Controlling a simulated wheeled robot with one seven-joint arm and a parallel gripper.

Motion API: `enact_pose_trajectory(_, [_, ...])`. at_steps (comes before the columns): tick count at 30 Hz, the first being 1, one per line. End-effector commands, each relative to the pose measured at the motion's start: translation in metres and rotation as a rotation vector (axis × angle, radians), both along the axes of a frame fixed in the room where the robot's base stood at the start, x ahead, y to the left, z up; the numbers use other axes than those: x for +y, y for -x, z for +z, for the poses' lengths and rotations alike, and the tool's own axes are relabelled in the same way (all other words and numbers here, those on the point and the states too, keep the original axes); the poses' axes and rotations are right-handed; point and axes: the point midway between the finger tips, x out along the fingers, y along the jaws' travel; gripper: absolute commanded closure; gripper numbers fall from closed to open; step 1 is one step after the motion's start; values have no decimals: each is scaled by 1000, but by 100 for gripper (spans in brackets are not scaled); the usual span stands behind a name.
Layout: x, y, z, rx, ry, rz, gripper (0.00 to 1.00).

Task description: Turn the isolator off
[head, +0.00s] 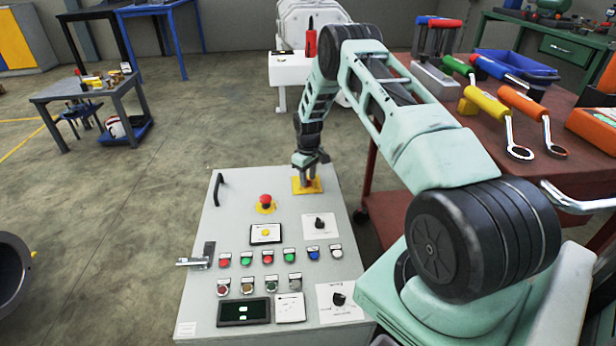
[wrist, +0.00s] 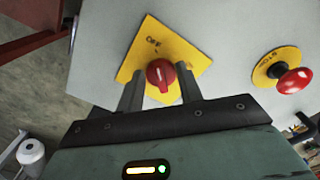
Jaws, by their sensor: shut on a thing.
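The isolator is a red rotary knob (wrist: 160,73) on a square yellow plate (wrist: 190,55), which is fixed to the grey control panel (wrist: 232,38). The plate carries an OFF label above the knob in the wrist view. A white mark shows on the knob, but I cannot tell which setting it is at. My gripper (wrist: 161,86) has one finger on each side of the knob and is shut on it. In the head view my gripper (head: 309,178) reaches down to the yellow plate (head: 298,188) at the panel's far end and mostly hides the knob.
A red emergency stop button (head: 265,201) sits near the isolator and also shows in the wrist view (wrist: 294,80). Several coloured buttons (head: 267,257), black selector switches (head: 319,222) and a black handle (head: 218,187) are on the panel. A red tool table (head: 400,150) stands to the right.

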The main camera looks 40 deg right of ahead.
Motion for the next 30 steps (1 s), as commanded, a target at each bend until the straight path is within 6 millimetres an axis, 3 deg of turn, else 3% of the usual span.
enact_pose_trajectory(1, [0,0,0,-1,1,1,87])
enact_pose_trajectory(2, [0,0,0,-1,1,1,58])
enact_pose_trajectory(3, [0,0,0,-1,1,1,47])
enact_pose_trajectory(4, [0,0,0,-1,1,1,42])
enact_pose_trajectory(12, [0,0,1,0,1,0,42])
enact_pose_trajectory(17, [0,-1,13,-2,1,-1,42])
enact_pose_trajectory(30, [0,0,111,-2,2,0,42])
